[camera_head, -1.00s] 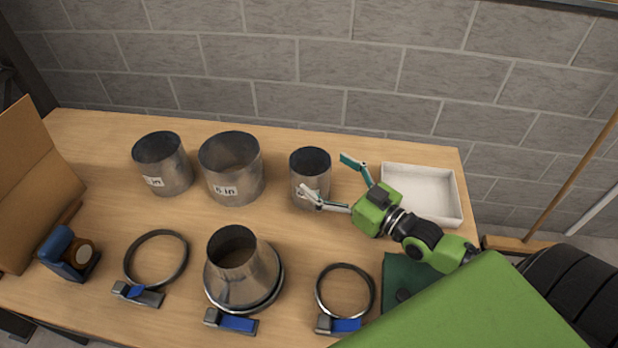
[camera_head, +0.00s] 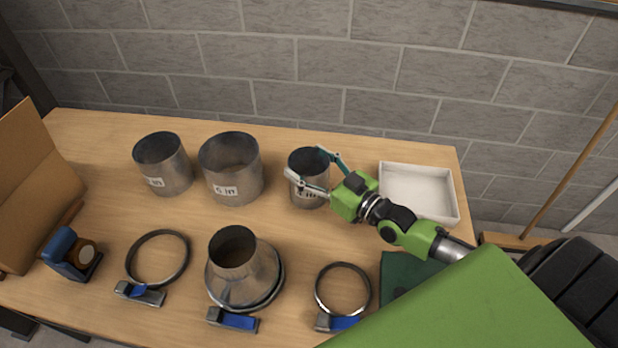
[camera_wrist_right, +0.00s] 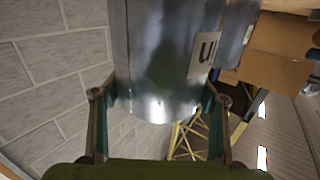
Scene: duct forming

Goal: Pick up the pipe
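The rightmost and narrowest of three upright metal pipes (camera_head: 309,193) stands on the table with a white label on its front. My right gripper (camera_head: 306,164) reaches in from the right, with one finger across the pipe's front and the other behind its rim. In the right wrist view the pipe (camera_wrist_right: 155,60) stands between the two teal finger pads (camera_wrist_right: 160,105), which lie against its sides. The gripper appears shut on the pipe, which seems to rest on the table still. My left gripper is out of view.
Two wider pipes, a middle one (camera_head: 231,170) and a left one (camera_head: 163,165), stand to the left. A white tray (camera_head: 455,197) is at the right. A cone-shaped reducer (camera_head: 243,280) and clamp rings (camera_head: 157,259) (camera_head: 343,290) lie in front. A cardboard box (camera_head: 35,190) stands far left.

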